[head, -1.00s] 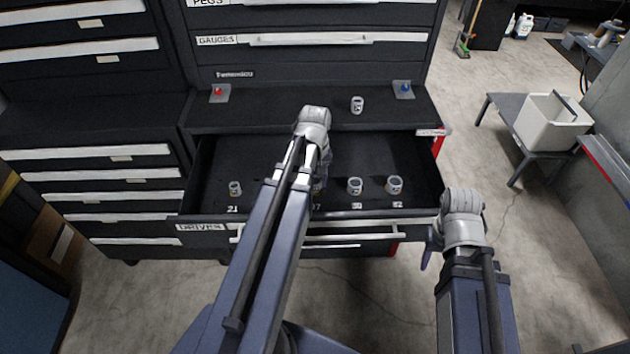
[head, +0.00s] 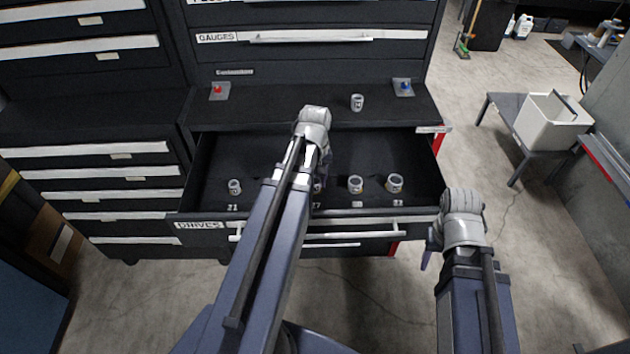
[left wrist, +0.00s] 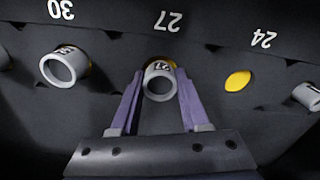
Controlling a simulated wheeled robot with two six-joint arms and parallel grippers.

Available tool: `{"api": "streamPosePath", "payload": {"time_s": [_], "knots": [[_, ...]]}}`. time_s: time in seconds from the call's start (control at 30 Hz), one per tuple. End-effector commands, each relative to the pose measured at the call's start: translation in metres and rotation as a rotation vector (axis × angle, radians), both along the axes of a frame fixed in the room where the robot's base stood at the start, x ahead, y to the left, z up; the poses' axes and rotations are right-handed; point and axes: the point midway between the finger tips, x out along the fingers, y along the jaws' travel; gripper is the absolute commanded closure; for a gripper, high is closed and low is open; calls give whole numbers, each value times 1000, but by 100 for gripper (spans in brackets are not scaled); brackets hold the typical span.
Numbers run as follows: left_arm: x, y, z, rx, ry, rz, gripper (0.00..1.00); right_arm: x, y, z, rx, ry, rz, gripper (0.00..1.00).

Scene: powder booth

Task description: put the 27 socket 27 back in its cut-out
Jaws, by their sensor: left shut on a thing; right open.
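The 27 socket (left wrist: 160,84) is a grey ring-shaped socket with a number on its side. My left gripper (left wrist: 161,76) is shut on it, one purple finger on each side. It is at the 27 label (left wrist: 167,22), with some yellow of the cut-out showing beside its far edge. I cannot tell whether it is fully seated. In the head view my left arm hides most of this spot, and only a bit of the socket (head: 318,186) shows. My right gripper (head: 428,256) is open and empty, in front of the drawer's right end, partly hidden by its wrist.
The open drawer (head: 210,160) also holds a 21 socket (head: 235,187), a 30 socket (left wrist: 66,66) and another at the right (head: 395,183). The 24 cut-out (left wrist: 238,81) is empty and yellow. A loose socket (head: 357,103) stands on the ledge behind the drawer.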

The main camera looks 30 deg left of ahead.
Motion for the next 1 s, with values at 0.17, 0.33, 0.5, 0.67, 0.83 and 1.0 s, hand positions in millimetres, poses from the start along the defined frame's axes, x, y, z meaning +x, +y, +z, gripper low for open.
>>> {"api": "streamPosePath", "payload": {"time_s": [0.17, 0.33, 0.5, 0.67, 0.83, 1.0], "knots": [[0, 0, -6, 0, 0, 0, 100, 0, 0, -6, 0, 0, 0, 50], [0, 0, -9, -1, 1, 0, 100, 0, 0, -9, 0, 0, 0, 50], [0, 0, -11, -1, 0, 0, 100, 0, 0, -11, 0, 0, 0, 50], [0, -1, -12, -1, 0, 0, 100, 0, 0, -12, 0, 0, 0, 50], [0, -1, -13, -2, -1, 0, 50, 0, 0, -13, 0, 0, 0, 50], [-1, -1, -12, -4, -1, 0, 31, 0, 0, -12, 0, 0, 0, 50]]}}
